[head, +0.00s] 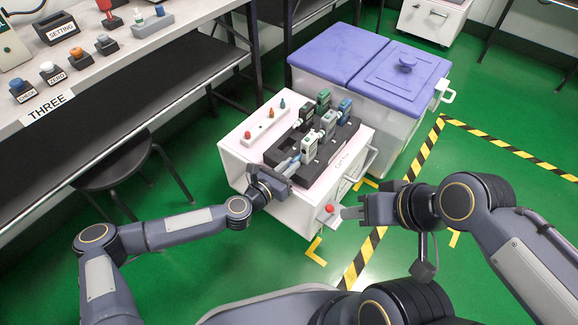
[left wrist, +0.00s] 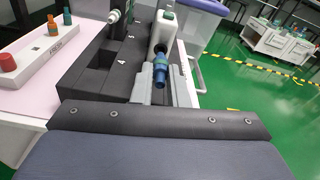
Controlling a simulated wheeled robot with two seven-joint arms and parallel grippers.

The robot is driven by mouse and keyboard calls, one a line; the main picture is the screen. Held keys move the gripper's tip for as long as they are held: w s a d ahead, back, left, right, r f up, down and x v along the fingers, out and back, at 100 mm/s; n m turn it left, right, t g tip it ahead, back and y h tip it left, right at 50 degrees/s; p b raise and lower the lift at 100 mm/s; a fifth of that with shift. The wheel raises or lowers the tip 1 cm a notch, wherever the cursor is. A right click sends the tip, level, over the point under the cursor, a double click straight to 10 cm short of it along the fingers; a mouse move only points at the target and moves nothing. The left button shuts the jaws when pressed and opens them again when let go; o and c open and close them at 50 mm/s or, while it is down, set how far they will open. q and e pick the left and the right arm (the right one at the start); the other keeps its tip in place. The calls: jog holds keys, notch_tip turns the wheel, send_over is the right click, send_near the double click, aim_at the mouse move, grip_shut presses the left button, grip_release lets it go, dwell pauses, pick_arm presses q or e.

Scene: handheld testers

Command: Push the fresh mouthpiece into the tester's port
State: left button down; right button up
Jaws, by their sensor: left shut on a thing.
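My left gripper (head: 288,165) is at the near edge of the black foam block (head: 272,156) on the white cart. In the left wrist view its grey fingers (left wrist: 161,86) are shut on a blue mouthpiece (left wrist: 160,72). The mouthpiece points away from me at a white tester with a green top (left wrist: 165,35), which also shows upright in the block in the head view (head: 309,146). Its far end is at the tester's near face; I cannot tell how deep it sits, and the port is hidden. My right gripper (head: 350,211) is near the cart's front right corner; its jaw opening is unclear.
A white tray (head: 258,128) with red, orange and teal pieces lies left of the block. Several other testers (head: 327,120) stand in the block. A red knob (head: 330,208) is at the cart's corner. A purple-lidded bin (head: 345,55) stands behind. A long bench (head: 110,70) is at left.

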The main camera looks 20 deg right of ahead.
aim_at(296, 157)
pick_arm(q)
jog(key=shift+r+b+x, duration=0.2)
jog(key=shift+b+x, duration=0.45)
jog(key=shift+x, duration=1.1)
dwell(0.4)
jog(key=c, duration=1.3)
grip_release()
jog(key=shift+c, duration=0.2)
jog(key=f+p+v, duration=0.1)
jog(key=p+v, duration=0.1)
jog(key=v, duration=0.5)
jog(key=shift+s+a+r, duration=0.2)
jog(key=shift+a+r, duration=0.1)
jog(key=shift+r, duration=0.2)
